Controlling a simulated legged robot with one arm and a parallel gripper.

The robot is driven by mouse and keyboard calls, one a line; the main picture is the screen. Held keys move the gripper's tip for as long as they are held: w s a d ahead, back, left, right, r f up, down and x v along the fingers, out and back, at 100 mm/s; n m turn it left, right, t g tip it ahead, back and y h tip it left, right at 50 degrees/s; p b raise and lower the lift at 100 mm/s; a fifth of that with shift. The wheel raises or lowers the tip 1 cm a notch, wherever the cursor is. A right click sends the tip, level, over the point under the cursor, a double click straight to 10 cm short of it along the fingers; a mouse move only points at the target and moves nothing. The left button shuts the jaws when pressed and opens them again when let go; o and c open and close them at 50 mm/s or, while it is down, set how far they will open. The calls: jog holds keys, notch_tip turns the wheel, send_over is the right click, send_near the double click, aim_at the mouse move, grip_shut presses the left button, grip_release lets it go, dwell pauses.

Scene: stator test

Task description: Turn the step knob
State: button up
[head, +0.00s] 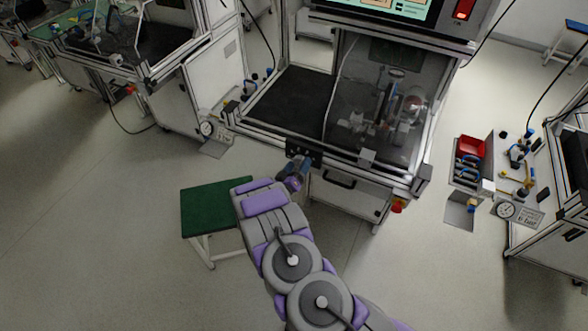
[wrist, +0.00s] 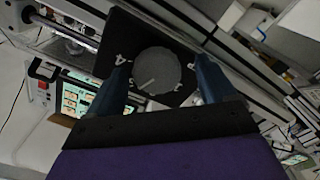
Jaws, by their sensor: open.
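The step knob (wrist: 160,68) is a round dark grey dial with a pale pointer line towards its lower left in the wrist view. It sits on a black plate (wrist: 135,40) with small white marks at its sides. My gripper (wrist: 164,74) is open, with one blue finger on each side of the knob; I cannot tell whether they touch it. In the head view my gripper (head: 296,174) is at the black control box (head: 304,152) on the front edge of the test station; the knob's face is hidden or too small there.
The station's dark work surface (head: 288,103) and clear-walled test chamber (head: 380,95) lie behind the box. A drawer (head: 345,195) is below. A green-topped stool (head: 212,207) stands left of my arm. A red bin (head: 471,147) is at the right. Open floor lies on both sides.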

jog(key=p+v, duration=0.1)
jog(key=v, duration=1.6)
jog(key=shift+s, duration=0.15)
jog(key=shift+a, duration=0.2)
